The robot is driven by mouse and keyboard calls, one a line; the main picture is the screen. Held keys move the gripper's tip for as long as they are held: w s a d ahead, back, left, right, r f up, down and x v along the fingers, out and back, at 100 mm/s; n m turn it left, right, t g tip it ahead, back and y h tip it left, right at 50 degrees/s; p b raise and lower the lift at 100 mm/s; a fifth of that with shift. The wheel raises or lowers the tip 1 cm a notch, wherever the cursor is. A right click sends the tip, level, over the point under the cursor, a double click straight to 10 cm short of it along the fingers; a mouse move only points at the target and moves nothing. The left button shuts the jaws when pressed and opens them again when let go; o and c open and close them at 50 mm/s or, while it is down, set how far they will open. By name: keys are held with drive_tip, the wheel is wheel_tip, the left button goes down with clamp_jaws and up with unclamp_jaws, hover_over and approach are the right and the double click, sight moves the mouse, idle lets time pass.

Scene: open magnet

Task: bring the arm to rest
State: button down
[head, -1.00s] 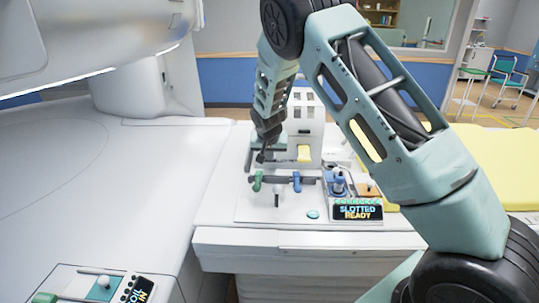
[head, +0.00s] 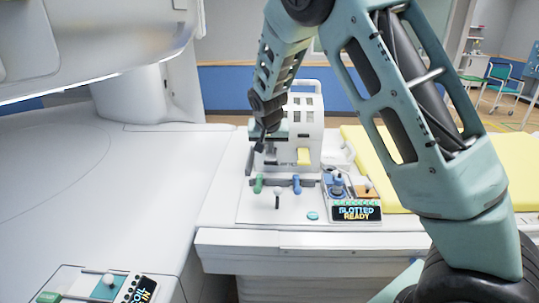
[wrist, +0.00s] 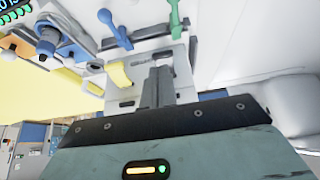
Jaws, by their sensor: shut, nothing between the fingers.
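My gripper (head: 262,143) hangs in front of the left side of a white box-shaped unit (head: 308,125) on the console in the head view. In the wrist view its fingers (wrist: 160,82) are together, with nothing between them. My arm reaches from the lower right, up and over to the console. A green handle (head: 258,184) and a blue handle (head: 296,184) stand on the panel below the gripper. The wrist view also shows a yellow tab (wrist: 119,75) beside the fingers. The gripper tips are small and partly hidden against dark parts in the head view.
A display (head: 356,213) reads "SLOTTED READY". A second display (head: 143,290) at lower left reads "COIL IN". The white magnet housing (head: 90,40) overhangs the left. A yellow pad (head: 415,165) lies to the right behind my arm.

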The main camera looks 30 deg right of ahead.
drive_tip(key=shift+s+a+r+b, duration=0.15)
drive_tip(key=shift+s+a+r, duration=0.2)
drive_tip(key=shift+s+r, duration=0.25)
drive_tip(key=shift+s+a+r+b, duration=0.15)
drive_tip(key=shift+s+a+r, duration=0.2)
drive_tip(key=shift+s+r, duration=0.15)
